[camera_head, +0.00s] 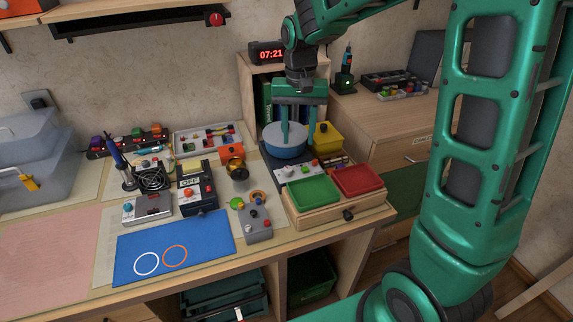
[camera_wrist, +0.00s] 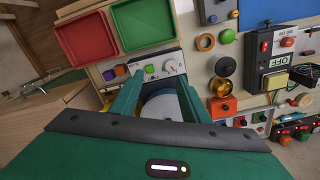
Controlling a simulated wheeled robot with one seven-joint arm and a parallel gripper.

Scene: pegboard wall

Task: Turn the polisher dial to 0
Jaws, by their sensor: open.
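The polisher has a blue round bowl (camera_head: 282,144) on a dark base, with a pale control panel (camera_head: 300,176) at its front. The panel also shows in the wrist view (camera_wrist: 158,61). The dial's setting is too small to read. My gripper (camera_head: 298,142) is over the bowl, pointing down, its fingers apart and empty. In the wrist view my gripper (camera_wrist: 160,92) has the bowl showing between its fingers, and the panel lies just beyond the fingertips.
A green tray (camera_head: 313,190) and a red tray (camera_head: 358,180) sit on a wooden drawer box in front of the panel. A yellow bin (camera_head: 327,138) stands right of the bowl. A clock (camera_head: 267,52) is behind.

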